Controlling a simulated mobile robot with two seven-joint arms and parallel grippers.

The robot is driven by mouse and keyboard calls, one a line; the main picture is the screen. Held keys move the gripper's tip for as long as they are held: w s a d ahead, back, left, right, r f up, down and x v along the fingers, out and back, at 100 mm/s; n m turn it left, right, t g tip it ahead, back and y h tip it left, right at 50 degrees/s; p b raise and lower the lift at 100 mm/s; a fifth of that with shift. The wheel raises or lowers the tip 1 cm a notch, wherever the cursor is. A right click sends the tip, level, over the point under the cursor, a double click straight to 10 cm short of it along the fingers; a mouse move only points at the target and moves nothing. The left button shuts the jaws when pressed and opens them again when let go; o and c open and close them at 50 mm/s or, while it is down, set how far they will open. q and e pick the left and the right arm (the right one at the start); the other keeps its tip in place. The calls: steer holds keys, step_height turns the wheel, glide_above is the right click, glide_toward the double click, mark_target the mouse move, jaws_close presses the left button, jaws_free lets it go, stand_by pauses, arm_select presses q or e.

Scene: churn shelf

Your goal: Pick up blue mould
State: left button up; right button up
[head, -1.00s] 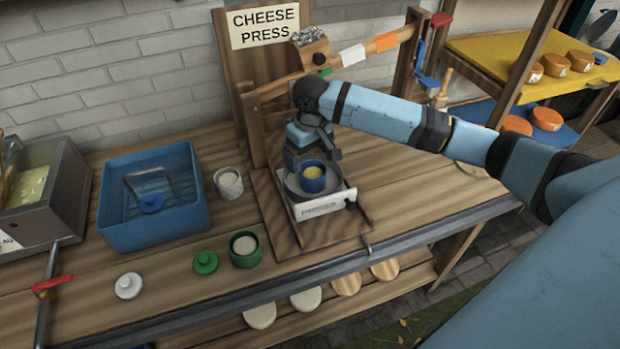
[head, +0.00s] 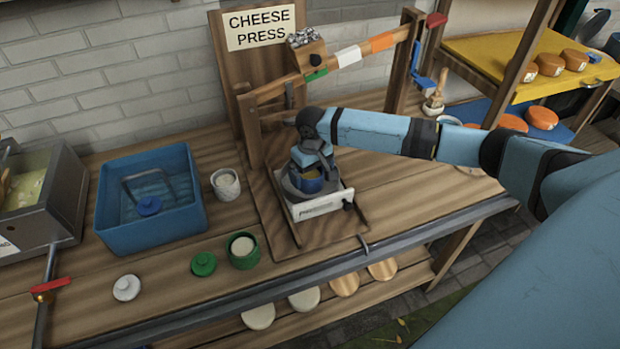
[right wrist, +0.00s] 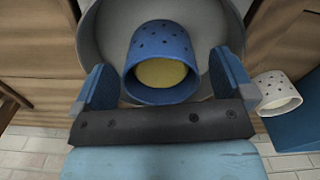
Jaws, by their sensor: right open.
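The blue mould (head: 309,185) is a perforated cup with pale yellow curd inside. It stands upright in the round grey dish (head: 283,186) of the cheese press. My right gripper (head: 312,174) is above and behind it in the head view and partly hides it. In the right wrist view the mould (right wrist: 162,50) lies between and just ahead of the two open fingers of my right gripper (right wrist: 165,82), with a visible gap on each side. My left gripper is not in view.
A white mould (head: 226,185) and a green mould (head: 242,250) stand left of the press. Green (head: 203,264) and white (head: 126,288) lids lie in front. A blue tub (head: 150,225) is at left. The press beam (head: 345,57) passes above and behind my right arm.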

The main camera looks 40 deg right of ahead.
steer(key=shift+f, duration=1.4)
steer(key=c, duration=0.9)
steer(key=shift+r, duration=0.15)
